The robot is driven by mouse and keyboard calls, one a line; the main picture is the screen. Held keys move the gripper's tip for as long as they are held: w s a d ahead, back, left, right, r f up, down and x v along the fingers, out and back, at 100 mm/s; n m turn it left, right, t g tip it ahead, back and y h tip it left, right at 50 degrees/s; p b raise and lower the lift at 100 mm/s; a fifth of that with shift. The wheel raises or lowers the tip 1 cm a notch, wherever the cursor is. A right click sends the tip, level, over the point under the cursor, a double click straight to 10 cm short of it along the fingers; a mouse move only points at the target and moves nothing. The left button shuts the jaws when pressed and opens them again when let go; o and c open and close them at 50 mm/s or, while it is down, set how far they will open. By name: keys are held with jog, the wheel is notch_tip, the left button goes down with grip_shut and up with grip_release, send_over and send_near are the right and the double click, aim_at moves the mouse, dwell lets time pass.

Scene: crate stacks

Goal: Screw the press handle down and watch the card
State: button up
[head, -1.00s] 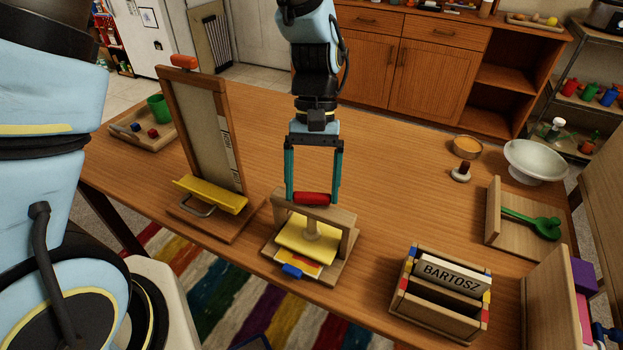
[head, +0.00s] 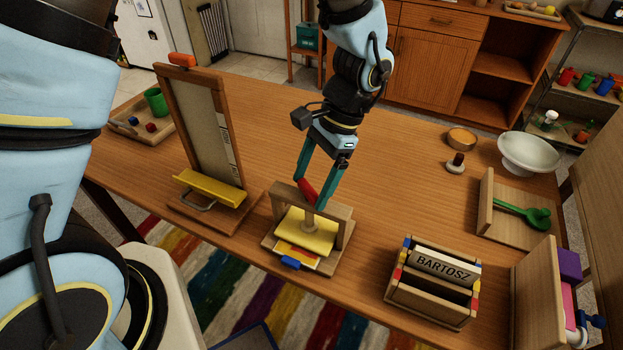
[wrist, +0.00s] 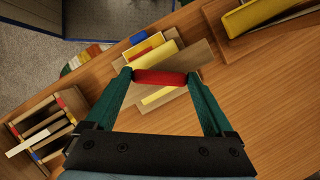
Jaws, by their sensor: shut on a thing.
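The press (head: 345,232) is a small wooden frame with a yellow plate (head: 292,240) under its crossbar. Its red handle (head: 309,191) is on top, turned at an angle to the crossbar. My gripper (head: 309,192) is shut on the handle's two ends from above. The wrist view also shows the red handle (wrist: 160,78) between my green fingers. A card (head: 300,256) with red and yellow on it pokes out from the front of the press, beside a blue piece (head: 290,263). The plate hides most of the card, and I cannot tell whether the plate touches it.
A framed board (head: 205,130) with a yellow ledge stands left of the press. A wooden rack (head: 432,305) with a BARTOSZ card (head: 446,268) is to the right. A green scoop (head: 525,213), a white bowl (head: 530,152) and a tray (head: 128,128) stand farther off. Table behind the press is clear.

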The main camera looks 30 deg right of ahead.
jog(key=m+t, duration=0.1)
jog(key=m, duration=0.2)
jog(key=m+t, duration=0.1)
jog(key=m, duration=0.2)
jog(key=shift+s+t+h+b, duration=0.2)
jog(key=shift+t+h+b, duration=0.1)
jog(key=shift+h+b, duration=0.1)
jog(key=m+h, duration=0.1)
jog(key=m, duration=0.2)
jog(key=m+t+b, duration=0.1)
jog(key=m, duration=0.2)
jog(key=shift+s+a+m+t+h, duration=0.1)
jog(key=shift+a+m+t+h, duration=0.05)
jog(key=shift+m+t+h, duration=0.2)
jog(key=o, duration=1.1)
jog(key=shift+r, duration=0.1)
jog(key=v, duration=1)
jog(key=shift+r+b, duration=0.35)
jog(key=shift+r, duration=0.05)
